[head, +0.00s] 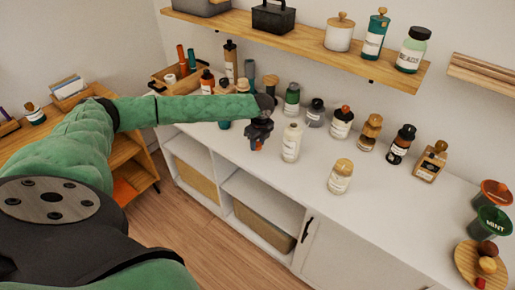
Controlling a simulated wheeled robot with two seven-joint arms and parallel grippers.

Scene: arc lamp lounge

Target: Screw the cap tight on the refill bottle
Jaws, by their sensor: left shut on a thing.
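My left gripper (257,143) points down above the white counter, left of a cream bottle (291,144) with a label. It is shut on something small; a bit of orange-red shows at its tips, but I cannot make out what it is. The cream bottle stands upright and apart from the gripper. A labelled bottle with a light wooden cap (341,177) stands upright nearer the front. I cannot read which bottle is the refill bottle, and I cannot pick out a loose cap. My right gripper is not in view.
Several bottles, such as a dark-capped one (402,144) and a square amber one (431,162), line the back of the counter (385,215). Green and orange cups stand at the far right by a round wooden tray (466,262). A wall shelf (300,42) runs above. The front middle is clear.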

